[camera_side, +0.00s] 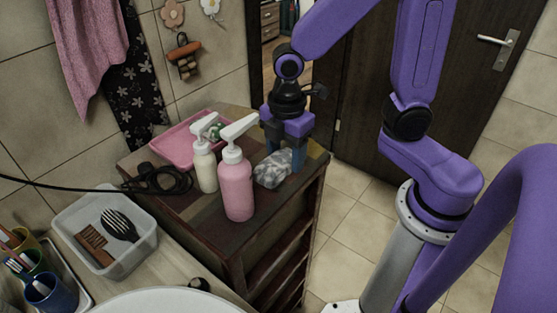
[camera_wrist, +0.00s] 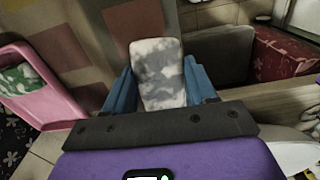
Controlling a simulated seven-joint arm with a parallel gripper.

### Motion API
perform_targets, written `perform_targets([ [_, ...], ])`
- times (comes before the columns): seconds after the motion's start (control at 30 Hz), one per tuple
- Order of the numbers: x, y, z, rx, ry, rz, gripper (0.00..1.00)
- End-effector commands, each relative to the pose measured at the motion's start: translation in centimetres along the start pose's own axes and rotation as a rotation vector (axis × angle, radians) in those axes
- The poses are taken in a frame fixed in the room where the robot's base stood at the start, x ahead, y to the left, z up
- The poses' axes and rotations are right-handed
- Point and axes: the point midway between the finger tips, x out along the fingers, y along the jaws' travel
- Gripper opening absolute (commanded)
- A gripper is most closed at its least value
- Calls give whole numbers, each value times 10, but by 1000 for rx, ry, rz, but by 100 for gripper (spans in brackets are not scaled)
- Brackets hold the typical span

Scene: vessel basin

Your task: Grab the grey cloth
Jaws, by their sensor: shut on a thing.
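The grey cloth (camera_side: 273,168) is a small mottled grey and white bundle on the right part of the wooden cabinet top. My gripper (camera_side: 285,160) points down at it from above, at the cloth's right and far side. In the wrist view the cloth (camera_wrist: 158,75) sits between the two blue fingers of my gripper (camera_wrist: 160,88), which are shut on it. I cannot tell whether the cloth still touches the cabinet top.
A pink pump bottle (camera_side: 236,188) and a white pump bottle (camera_side: 205,170) stand left of the cloth. A pink tray (camera_side: 172,147) lies behind them. A black cable (camera_side: 160,181) is coiled at left. A clear bin (camera_side: 75,256) with brushes stands in front.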

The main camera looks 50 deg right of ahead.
Motion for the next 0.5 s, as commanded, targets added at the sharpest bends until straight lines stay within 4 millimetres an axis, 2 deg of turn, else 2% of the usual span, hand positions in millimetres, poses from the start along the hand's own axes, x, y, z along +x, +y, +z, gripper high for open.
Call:
perform_targets([
  [0.3, -41, -31, 12, -3, 6, 6, 23],
  [0.5, -54, -61, 24, -5, 5, 4, 23],
])
